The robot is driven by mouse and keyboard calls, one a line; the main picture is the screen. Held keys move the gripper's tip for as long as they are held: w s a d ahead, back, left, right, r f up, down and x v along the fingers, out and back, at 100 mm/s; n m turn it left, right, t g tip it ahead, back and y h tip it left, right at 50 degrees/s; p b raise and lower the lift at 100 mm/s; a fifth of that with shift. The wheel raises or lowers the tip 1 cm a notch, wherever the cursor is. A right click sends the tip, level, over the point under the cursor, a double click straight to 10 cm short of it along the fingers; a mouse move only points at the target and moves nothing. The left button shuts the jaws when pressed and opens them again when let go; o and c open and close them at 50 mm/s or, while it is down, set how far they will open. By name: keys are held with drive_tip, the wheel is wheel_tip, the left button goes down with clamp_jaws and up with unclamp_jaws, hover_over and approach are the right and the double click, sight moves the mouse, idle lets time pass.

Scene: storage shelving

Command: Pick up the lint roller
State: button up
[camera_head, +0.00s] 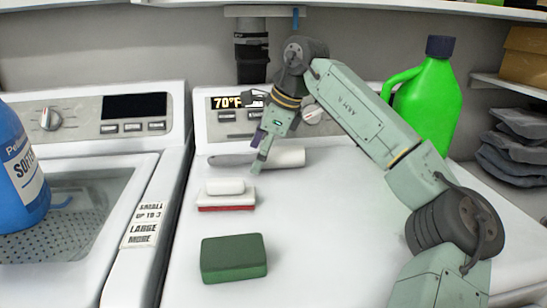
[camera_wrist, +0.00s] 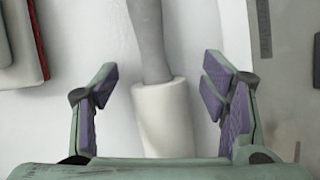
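The lint roller lies on the white machine top in front of the control panel in the head view, with a grey handle to the left and a white roll (camera_head: 288,157) to the right. In the wrist view its white roll (camera_wrist: 165,112) lies between my two fingers, with the grey handle (camera_wrist: 147,42) pointing away. My gripper (camera_head: 258,152) is above the roller, over the handle end of the roll. In the wrist view my gripper (camera_wrist: 165,100) is open, with purple pads standing apart from the roll on both sides. The near end of the roll is hidden by my gripper's body.
A red and white brush (camera_head: 227,196) and a green sponge (camera_head: 234,258) lie in front of the roller. A green jug (camera_head: 428,105) stands at the back right. A blue bottle (camera_head: 20,170) is on the left machine. The machine top's right side is clear.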

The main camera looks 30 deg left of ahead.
drive_tip(key=c, duration=1.2)
drive_tip(key=shift+c, duration=0.2)
wheel_tip(320, 180, up, 10)
